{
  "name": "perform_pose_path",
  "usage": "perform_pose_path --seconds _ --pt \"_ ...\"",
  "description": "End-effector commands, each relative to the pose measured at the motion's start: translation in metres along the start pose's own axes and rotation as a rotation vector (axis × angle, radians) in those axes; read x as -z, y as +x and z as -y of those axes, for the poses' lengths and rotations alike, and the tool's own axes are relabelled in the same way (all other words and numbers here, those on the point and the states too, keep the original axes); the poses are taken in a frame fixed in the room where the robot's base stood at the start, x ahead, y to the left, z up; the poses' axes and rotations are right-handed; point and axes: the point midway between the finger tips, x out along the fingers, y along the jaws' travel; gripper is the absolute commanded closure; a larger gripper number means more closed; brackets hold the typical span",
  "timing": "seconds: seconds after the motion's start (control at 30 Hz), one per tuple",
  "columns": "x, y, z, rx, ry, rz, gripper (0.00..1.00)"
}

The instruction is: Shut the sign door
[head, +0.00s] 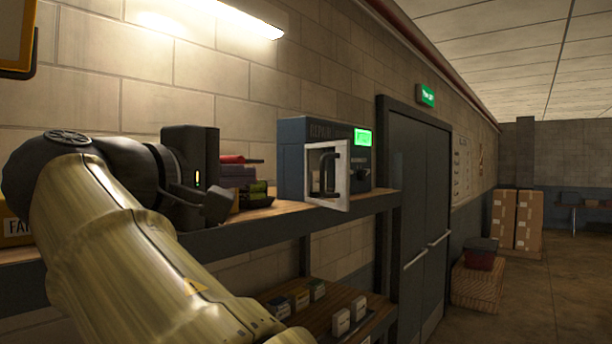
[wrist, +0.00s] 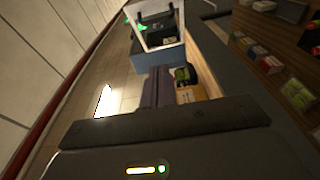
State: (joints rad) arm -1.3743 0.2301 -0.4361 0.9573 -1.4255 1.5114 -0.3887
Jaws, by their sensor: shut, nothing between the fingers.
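The blue-grey box (head: 291,160) with lettering and a green lit display stands on the wooden shelf. Its white-framed door (head: 341,180) with a dark handle (head: 328,173) stands open, its right edge swung out past the box's front. In the wrist view the box (wrist: 160,66) and part of the white frame (wrist: 179,22) are at the top. My gripper (head: 218,207) is shut and empty, to the left of the box and apart from the door. The door's hinge is not clear.
A lower shelf holds several small boxes (head: 341,322). A grey double door (head: 420,200) is to the right.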

Motion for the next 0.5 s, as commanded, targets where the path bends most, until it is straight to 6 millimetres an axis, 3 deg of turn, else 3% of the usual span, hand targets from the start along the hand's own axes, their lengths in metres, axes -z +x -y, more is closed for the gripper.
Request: perform_pose_path --seconds 0.27,0.5 --pt "0.0 0.005 -0.001 0.0 -0.001 0.0 1.0" --pt "0.0 0.036 -0.003 0.001 -0.003 0.003 1.0"
